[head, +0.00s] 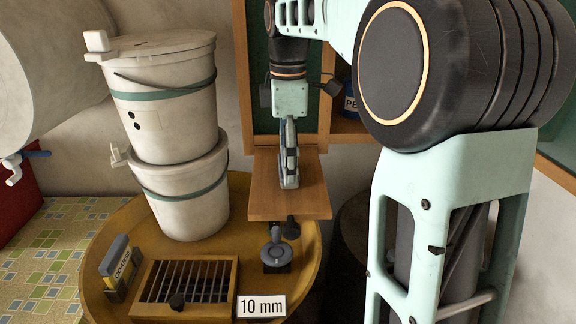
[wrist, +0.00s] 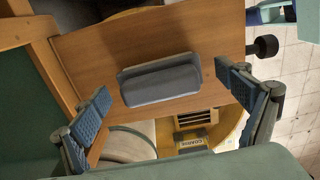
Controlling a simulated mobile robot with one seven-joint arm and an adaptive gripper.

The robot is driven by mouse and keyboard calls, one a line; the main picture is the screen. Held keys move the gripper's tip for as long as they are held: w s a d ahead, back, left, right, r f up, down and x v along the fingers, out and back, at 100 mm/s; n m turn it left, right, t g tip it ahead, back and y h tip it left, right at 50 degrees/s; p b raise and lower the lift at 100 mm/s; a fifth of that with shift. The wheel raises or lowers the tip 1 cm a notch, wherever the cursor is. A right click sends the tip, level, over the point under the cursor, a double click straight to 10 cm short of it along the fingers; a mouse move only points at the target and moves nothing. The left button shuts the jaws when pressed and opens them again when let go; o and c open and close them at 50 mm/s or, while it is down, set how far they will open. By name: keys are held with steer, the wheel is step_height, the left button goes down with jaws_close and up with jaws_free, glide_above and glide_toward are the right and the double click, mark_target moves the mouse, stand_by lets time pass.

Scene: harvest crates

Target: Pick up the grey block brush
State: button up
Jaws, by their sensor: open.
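The grey block brush (wrist: 160,80) lies on a wooden board (wrist: 110,50). In the wrist view it sits between my two fingers, towards the upper middle, its long side running across the gap. My gripper (wrist: 167,100) is open, with blue pads apart on either side and nothing between them. In the head view my gripper (head: 289,150) points down over the wooden board (head: 262,190). A grey part of the brush (head: 289,182) shows below the fingers, mostly hidden by them. I cannot tell the exact height gap.
A round yellow tray (head: 225,260) holds two stacked white buckets (head: 185,195), a slatted box (head: 185,285), a grey block in a holder labelled coarse (head: 118,268) and a 10 mm sign (head: 262,306). A green panel (head: 258,90) with a wooden frame stands behind the board.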

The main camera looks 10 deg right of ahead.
steer(key=shift+c, duration=0.2)
steer(key=c, duration=1.2)
steer(key=shift+r, duration=0.1)
